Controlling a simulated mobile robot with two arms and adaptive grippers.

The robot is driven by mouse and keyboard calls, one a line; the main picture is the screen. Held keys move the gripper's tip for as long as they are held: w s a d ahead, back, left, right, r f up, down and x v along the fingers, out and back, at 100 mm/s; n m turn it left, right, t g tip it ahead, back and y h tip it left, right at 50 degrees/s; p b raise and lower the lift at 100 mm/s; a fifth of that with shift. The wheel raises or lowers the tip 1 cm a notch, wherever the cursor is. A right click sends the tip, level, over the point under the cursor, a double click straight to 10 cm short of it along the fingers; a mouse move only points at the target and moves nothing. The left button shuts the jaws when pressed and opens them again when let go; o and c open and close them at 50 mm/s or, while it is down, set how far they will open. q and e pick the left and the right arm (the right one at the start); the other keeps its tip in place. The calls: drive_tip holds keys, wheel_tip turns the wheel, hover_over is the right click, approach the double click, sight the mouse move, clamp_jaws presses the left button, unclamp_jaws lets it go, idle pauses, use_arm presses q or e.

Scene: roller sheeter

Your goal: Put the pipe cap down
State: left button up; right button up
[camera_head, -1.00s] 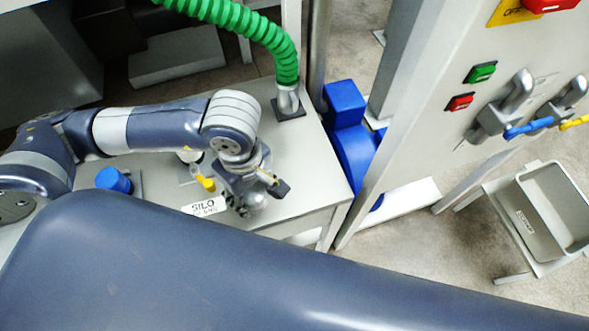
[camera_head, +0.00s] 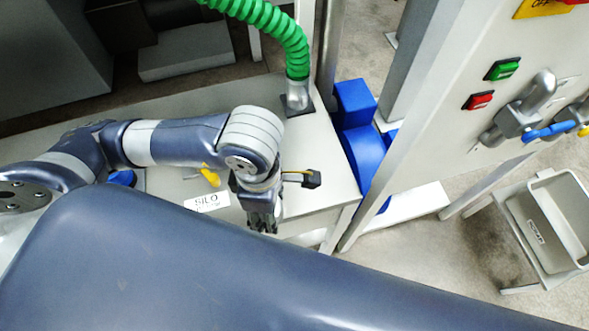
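My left gripper (camera_head: 262,222) points down over the front edge of the grey table, right of the SILO label (camera_head: 207,202). Its dark fingers show only partly, and I cannot tell whether they are open or shut. I cannot make out a pipe cap between them. A blue round piece (camera_head: 122,178) on the table at the left is partly hidden by my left arm; I cannot tell whether it is the pipe cap. A yellow-handled fitting (camera_head: 210,175) stands on the table left of the gripper. My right gripper is out of view.
A green hose (camera_head: 275,22) ends in a metal fitting (camera_head: 297,98) at the table's back right. A grey panel with green (camera_head: 502,69) and red buttons stands to the right. A grey bin (camera_head: 545,225) sits on a low stand.

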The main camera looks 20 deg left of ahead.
use_arm(q)
drive_tip(key=w+p, duration=0.1)
drive_tip(key=w, duration=0.3)
drive_tip(key=w+p, duration=0.1)
drive_tip(key=w, duration=0.3)
drive_tip(key=w+d+f+p, duration=0.1)
drive_tip(key=w, duration=0.3)
drive_tip(key=shift+w+d, duration=0.1)
drive_tip(key=shift+w, duration=0.25)
wheel_tip(320, 180, down, 3)
drive_tip(key=shift+f+p, duration=0.1)
drive_tip(key=shift+p, duration=0.65)
drive_tip(key=shift+f, duration=0.3)
drive_tip(key=o, duration=1.1)
drive_tip(key=shift+r, duration=0.2)
drive_tip(key=shift+r+b, duration=1.25)
drive_tip(key=shift+r, duration=4.7)
